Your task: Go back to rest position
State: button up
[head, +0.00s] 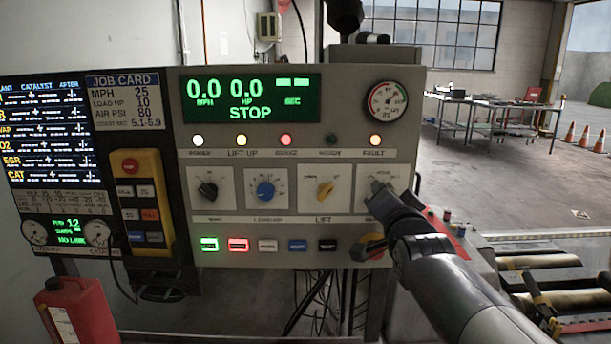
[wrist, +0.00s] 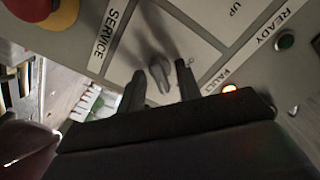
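My gripper (head: 382,200) is at the rightmost selector knob of the grey control panel in the head view, and it partly covers that knob. In the wrist view my gripper (wrist: 160,70) has its two dark fingers apart, one on each side of the grey selector knob (wrist: 159,78). Gaps show between the knob and the fingers, so the gripper looks open. The control panel (head: 300,168) reads 0.0 MPH, 0.0 HP and STOP. Its fault light (head: 376,140) is lit; it also shows in the wrist view (wrist: 230,89).
A red emergency button (head: 374,243) sits just below my gripper, partly hidden by my arm. A yellow pendant (head: 142,205) hangs left of the panel. A red canister (head: 76,310) stands lower left. Rollers (head: 535,262) lie at right. Open floor extends behind them.

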jog(key=shift+s, duration=0.1)
jog(key=s, duration=1)
jog(key=w+n+p, duration=0.9)
jog(key=w+n, duration=0.1)
dwell(1.1)
